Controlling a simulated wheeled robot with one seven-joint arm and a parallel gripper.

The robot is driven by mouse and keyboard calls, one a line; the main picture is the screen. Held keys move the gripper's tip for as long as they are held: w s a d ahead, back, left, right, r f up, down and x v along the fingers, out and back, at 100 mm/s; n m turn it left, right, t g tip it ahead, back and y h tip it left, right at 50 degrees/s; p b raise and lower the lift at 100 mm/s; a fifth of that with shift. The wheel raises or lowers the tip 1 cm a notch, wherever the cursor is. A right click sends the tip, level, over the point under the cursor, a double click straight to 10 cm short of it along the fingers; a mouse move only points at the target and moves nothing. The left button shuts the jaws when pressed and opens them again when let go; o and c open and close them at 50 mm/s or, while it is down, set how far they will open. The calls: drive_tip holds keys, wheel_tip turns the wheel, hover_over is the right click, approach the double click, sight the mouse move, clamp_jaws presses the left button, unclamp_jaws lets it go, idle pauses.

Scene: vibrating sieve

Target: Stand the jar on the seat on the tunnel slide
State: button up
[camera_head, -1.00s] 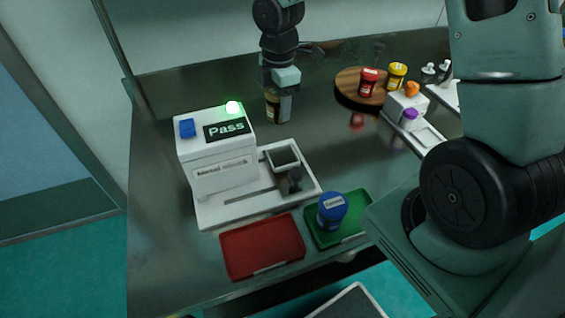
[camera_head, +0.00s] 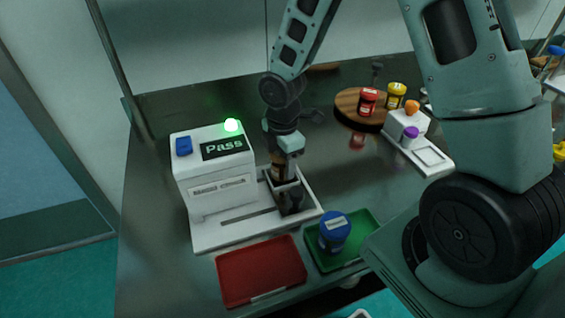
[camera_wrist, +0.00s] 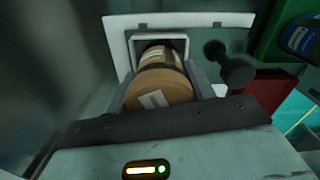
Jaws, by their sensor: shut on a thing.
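My gripper (camera_head: 284,165) points down over the tunnel slide (camera_head: 215,236), the white base with a slot in front of the Pass machine. It is shut on the jar (camera_head: 278,172), which has a tan lid (camera_wrist: 158,92) and a dark, labelled body in the wrist view. The seat (camera_head: 298,190) is a square, open-topped holder on the slide. In the wrist view the jar's lower end lies within the seat's square rim (camera_wrist: 185,44). The jar looks about upright. Its base is hidden, so I cannot tell whether it touches the seat floor.
The white machine (camera_head: 212,175) with a lit green lamp stands close left. A dark knob (camera_wrist: 232,68) sticks up beside the seat. A red tray (camera_head: 260,270) and a green tray (camera_head: 362,232) with a blue jar (camera_head: 334,231) lie in front. A round wooden board (camera_head: 348,108) holds jars behind.

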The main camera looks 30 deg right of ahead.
drive_tip(key=shift+f, duration=0.2)
drive_tip(key=o, duration=1)
wheel_tip(320, 180, up, 12)
drive_tip(key=shift+r+p, duration=0.1)
drive_tip(key=shift+p, duration=0.7)
drive_tip(key=s+a+r+m, duration=0.2)
drive_tip(key=s+a+m, duration=0.3)
drive_tip(key=s, duration=0.6)
drive_tip(key=s+a+r+m, duration=0.3)
drive_tip(key=s+a+m, duration=0.2)
drive_tip(key=s+a, duration=0.4)
drive_tip(key=shift+s+a+r+y, duration=0.3)
drive_tip(key=shift+s, duration=0.6)
